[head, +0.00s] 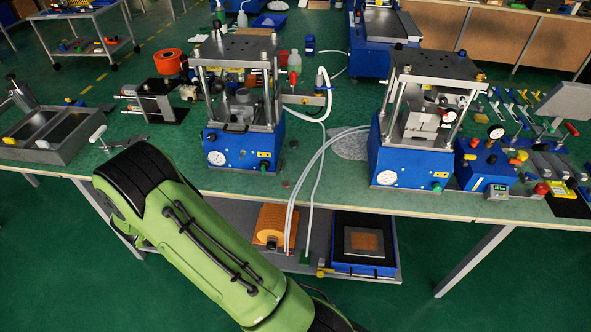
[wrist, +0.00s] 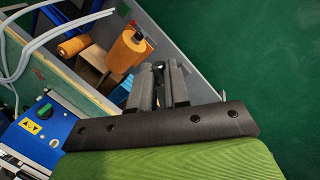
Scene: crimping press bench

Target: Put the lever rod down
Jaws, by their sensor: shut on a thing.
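My gripper (wrist: 161,70) shows in the wrist view, its two dark fingers shut on a thin dark piece. Only a small end of this piece, the lever rod (wrist: 158,68), shows between the fingertips; the rest is hidden. The fingers are over the grey lower shelf area, in front of the bench edge, and I cannot tell how high above it. In the head view my green arm hides the gripper and the rod.
Orange spools (wrist: 128,51) stand on the lower shelf beside the fingers. A blue press (head: 240,145) and a second press (head: 415,145) stand on the green bench top (head: 320,180). A blue tray (head: 364,243) lies on the shelf. Green floor is free at the right of the wrist view.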

